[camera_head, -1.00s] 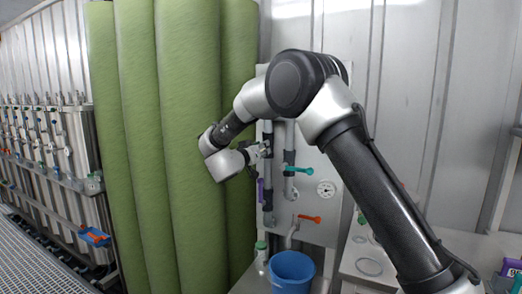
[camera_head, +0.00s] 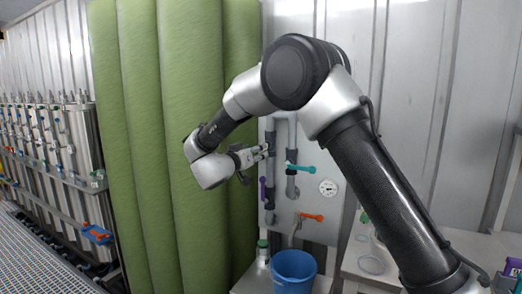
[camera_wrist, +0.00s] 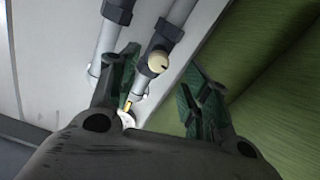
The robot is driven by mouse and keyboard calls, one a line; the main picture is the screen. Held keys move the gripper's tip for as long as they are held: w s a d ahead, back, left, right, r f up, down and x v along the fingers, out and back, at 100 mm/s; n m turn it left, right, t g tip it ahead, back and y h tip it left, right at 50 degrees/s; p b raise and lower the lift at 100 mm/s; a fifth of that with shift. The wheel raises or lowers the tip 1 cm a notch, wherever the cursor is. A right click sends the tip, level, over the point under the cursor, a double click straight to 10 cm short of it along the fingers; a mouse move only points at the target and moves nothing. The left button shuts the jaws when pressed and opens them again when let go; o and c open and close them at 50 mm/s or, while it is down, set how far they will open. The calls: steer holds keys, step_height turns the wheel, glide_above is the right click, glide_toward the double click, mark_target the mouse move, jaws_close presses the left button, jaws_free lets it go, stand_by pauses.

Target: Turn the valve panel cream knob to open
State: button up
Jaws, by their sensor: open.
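The valve panel (camera_head: 322,228) is a pale board with grey pipes, right of the green rolls in the head view. The cream knob (camera_wrist: 158,62) is a round pale cap on a dark grey pipe fitting in the wrist view. I cannot make it out in the head view, where my gripper covers that part of the pipe. My gripper (camera_head: 267,151) is open in front of the upper left pipe. In the wrist view, the two fingers of my gripper (camera_wrist: 160,84) stand apart, one to each side of the knob. No contact with the knob shows.
The panel also bears a teal lever (camera_head: 300,168), a purple lever (camera_head: 263,190), an orange lever (camera_head: 312,217) and a gauge (camera_head: 328,188). A blue bucket (camera_head: 294,272) stands below. Tall green rolls (camera_head: 205,120) stand close to the left of my wrist.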

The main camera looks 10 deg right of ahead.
steer(key=v, duration=0.5)
steer(key=shift+s+a, duration=0.1)
steer(key=shift+s, duration=0.1)
